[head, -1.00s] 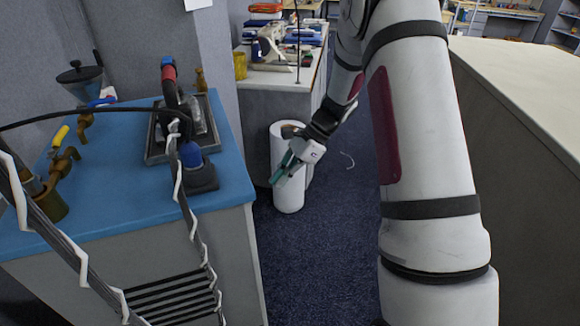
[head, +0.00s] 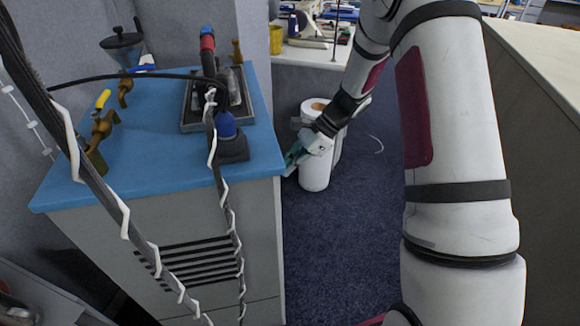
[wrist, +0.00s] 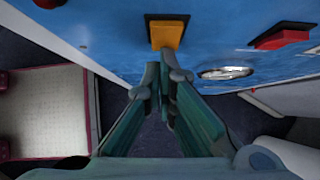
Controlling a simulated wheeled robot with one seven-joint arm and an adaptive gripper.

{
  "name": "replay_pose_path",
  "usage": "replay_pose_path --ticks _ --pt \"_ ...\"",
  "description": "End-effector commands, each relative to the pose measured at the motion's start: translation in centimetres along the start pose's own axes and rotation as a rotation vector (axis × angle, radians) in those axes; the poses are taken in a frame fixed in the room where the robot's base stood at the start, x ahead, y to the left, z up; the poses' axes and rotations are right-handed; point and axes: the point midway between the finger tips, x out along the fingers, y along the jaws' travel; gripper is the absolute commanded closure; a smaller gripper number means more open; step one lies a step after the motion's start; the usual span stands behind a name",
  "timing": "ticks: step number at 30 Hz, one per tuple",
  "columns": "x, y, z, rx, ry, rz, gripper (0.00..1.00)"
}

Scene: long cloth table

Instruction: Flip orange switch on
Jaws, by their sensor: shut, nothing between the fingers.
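The orange switch (wrist: 167,35) sits in a dark frame on a blue panel (wrist: 215,30), at the top middle of the wrist view. I cannot tell which way it is set. My gripper (wrist: 164,72) is shut and empty, its teal fingertips just below the orange switch in that view, with a small gap showing between them. In the head view my gripper (head: 294,155) is by the right corner of the blue-topped bench (head: 150,165). The orange switch is not visible in the head view.
A red switch (wrist: 280,37) and an oval metal plate (wrist: 226,73) are right of the orange switch.

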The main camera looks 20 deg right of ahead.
Motion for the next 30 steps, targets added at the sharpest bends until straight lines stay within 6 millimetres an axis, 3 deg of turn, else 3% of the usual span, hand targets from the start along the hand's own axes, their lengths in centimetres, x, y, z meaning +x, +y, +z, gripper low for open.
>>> replay_pose_path --ticks 3,30 --pt "0.7 -0.1 -0.1 0.005 -0.059 -0.001 1.00" --pt "-0.6 0.0 1.4 0.000 -0.059 0.002 1.00"
